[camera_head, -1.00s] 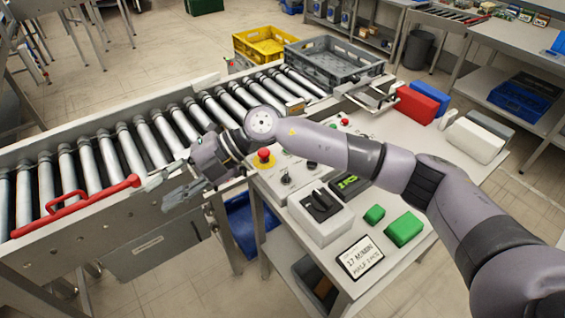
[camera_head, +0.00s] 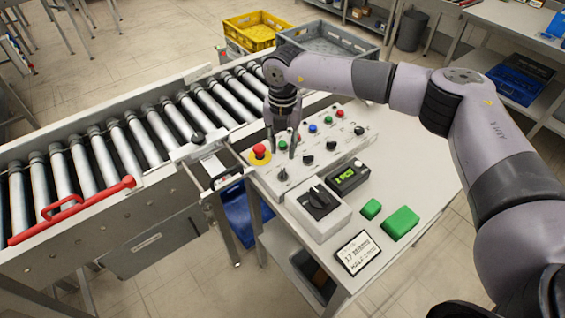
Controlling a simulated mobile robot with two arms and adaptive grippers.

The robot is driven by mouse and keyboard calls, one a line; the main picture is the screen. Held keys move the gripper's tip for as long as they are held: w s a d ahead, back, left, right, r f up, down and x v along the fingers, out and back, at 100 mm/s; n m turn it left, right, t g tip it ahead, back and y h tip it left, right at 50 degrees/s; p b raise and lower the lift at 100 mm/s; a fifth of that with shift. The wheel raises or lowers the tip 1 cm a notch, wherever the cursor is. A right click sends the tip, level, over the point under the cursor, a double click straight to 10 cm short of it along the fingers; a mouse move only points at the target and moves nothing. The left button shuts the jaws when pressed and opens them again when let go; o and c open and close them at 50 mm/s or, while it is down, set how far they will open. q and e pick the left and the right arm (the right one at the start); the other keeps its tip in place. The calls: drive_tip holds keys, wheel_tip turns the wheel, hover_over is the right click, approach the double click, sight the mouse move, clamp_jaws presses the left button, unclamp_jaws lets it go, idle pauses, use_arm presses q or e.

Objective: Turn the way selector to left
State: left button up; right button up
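A sloped light-grey control panel (camera_head: 310,150) lies on the table beside the conveyor. It carries several black selector knobs, among them a near-left knob (camera_head: 283,175), a middle knob (camera_head: 307,160) and a knob farther right (camera_head: 331,146). Their labels are too small to read, so I cannot tell which is the way selector. My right gripper (camera_head: 282,153) points down over the panel's left part, its two fingers apart with nothing between them. It is close to the red emergency button (camera_head: 260,151) and a green button. I cannot tell whether the fingertips touch the panel. My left gripper is not in view.
The roller conveyor (camera_head: 120,150) runs along the left. Yellow (camera_head: 256,31) and grey crates stand behind.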

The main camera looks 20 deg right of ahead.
sight(283, 171)
wheel_tip(283, 171, down, 9)
drive_tip(key=shift+f+p, duration=0.15)
drive_tip(key=shift+p, duration=1.05)
drive_tip(key=shift+c, duration=0.4)
clamp_jaws()
